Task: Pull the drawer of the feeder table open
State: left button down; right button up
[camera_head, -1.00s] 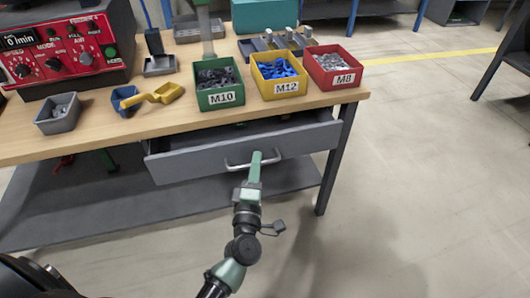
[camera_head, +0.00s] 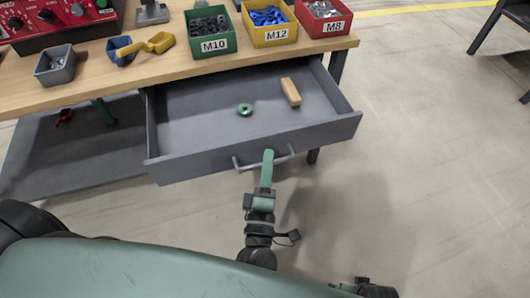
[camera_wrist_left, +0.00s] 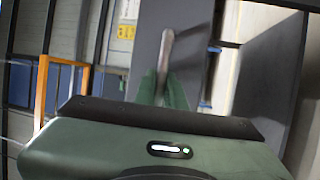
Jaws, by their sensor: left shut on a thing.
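The grey drawer (camera_head: 200,167) of the feeder table (camera_head: 120,78) stands well out from under the tabletop, and its inside shows. My left gripper (camera_head: 268,158) is shut on the drawer's bar handle (camera_head: 284,158) at the middle of the front. In the left wrist view the handle (camera_wrist_left: 166,50) runs between the green fingers (camera_wrist_left: 163,88), with the grey drawer front (camera_wrist_left: 200,45) behind it. A green ring (camera_head: 245,109) and a wooden block (camera_head: 291,92) lie in the drawer.
The green M10 bin (camera_head: 211,32), yellow M12 bin (camera_head: 269,25) and red M8 bin (camera_head: 323,18) stand along the tabletop edge above the drawer. A yellow scoop (camera_head: 158,43) and a grey bin (camera_head: 55,66) are left of them.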

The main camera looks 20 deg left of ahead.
pick_arm(q)
jog(key=shift+s+d, duration=0.1)
jog(key=c, duration=1.5)
grip_release()
jog(key=v, duration=0.7)
jog(key=shift+s, duration=0.35)
pick_arm(e)
jog(key=shift+w+r, duration=0.3)
jog(key=shift+r, duration=0.15)
pick_arm(q)
jog(key=shift+d+f, duration=0.1)
pick_arm(e)
jog(key=shift+s+f, duration=0.1)
jog(key=shift+s, duration=0.05)
